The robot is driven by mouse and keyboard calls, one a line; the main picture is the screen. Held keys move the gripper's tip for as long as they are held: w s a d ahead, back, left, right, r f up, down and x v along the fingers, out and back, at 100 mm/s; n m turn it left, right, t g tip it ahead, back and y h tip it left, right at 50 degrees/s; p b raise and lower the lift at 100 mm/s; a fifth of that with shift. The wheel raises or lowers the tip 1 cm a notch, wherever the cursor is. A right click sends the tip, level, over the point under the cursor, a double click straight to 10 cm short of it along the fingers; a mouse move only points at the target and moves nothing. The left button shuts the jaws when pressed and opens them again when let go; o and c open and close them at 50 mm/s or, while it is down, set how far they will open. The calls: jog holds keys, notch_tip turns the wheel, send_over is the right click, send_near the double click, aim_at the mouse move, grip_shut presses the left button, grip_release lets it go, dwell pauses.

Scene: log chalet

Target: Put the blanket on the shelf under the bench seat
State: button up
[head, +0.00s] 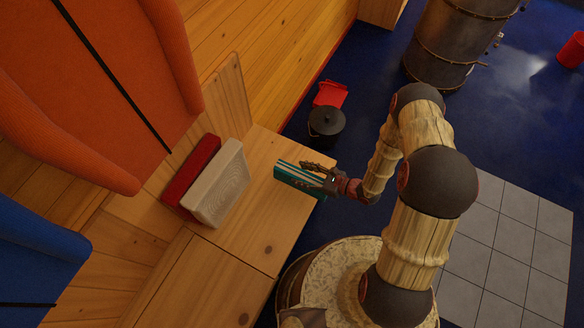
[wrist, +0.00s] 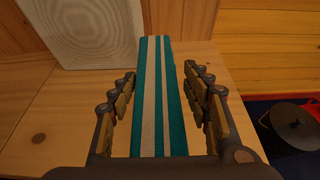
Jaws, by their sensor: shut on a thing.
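The blanket (head: 288,176) is a folded teal block with white stripes. My gripper (head: 312,176) is shut on it and holds it at the right-hand edge of the wooden bench seat (head: 257,205). In the wrist view the blanket (wrist: 160,110) stands between the two fingers of my gripper (wrist: 160,85), its striped face toward the camera. The bench seat (wrist: 55,115) lies behind and below it there. I cannot tell whether the blanket touches the seat. The shelf under the seat is hidden in both views.
A red cushion (head: 191,175) and a beige cushion (head: 220,184) stand on the bench. A black lidded pot (head: 326,122) and a red dustpan-like thing (head: 330,94) are on the floor beyond the bench end. An orange garment (head: 100,80) and a blue one (head: 35,255) hang at left.

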jog(key=shift+s+d, duration=0.45)
jog(key=shift+d, duration=0.2)
jog(key=shift+s+d+f+m+t+h, duration=0.2)
jog(key=shift+s+f+m+t+h, duration=0.1)
jog(key=shift+f+m, duration=0.15)
jog(key=shift+d+f+m+t, duration=0.15)
jog(key=shift+d+m+t, duration=0.1)
jog(key=shift+t, duration=0.05)
jog(key=w+d+r+m+t+h, duration=0.2)
jog(key=w+d+r, duration=0.2)
jog(key=r, duration=0.4)
jog(key=w+d+r+m+t+h, duration=0.1)
jog(key=w+d+r+m+h, duration=0.1)
jog(key=w+d+r, duration=0.5)
jog(key=w+d+r+m+t+h, duration=0.2)
jog(key=r, duration=0.8)
jog(key=w+a+r+m+h, duration=0.1)
jog(key=w+a+r, duration=0.1)
jog(key=r, duration=1.3)
jog(key=shift+w+a, duration=0.2)
jog(key=shift+w, duration=0.35)
jog(key=shift+d, duration=0.1)
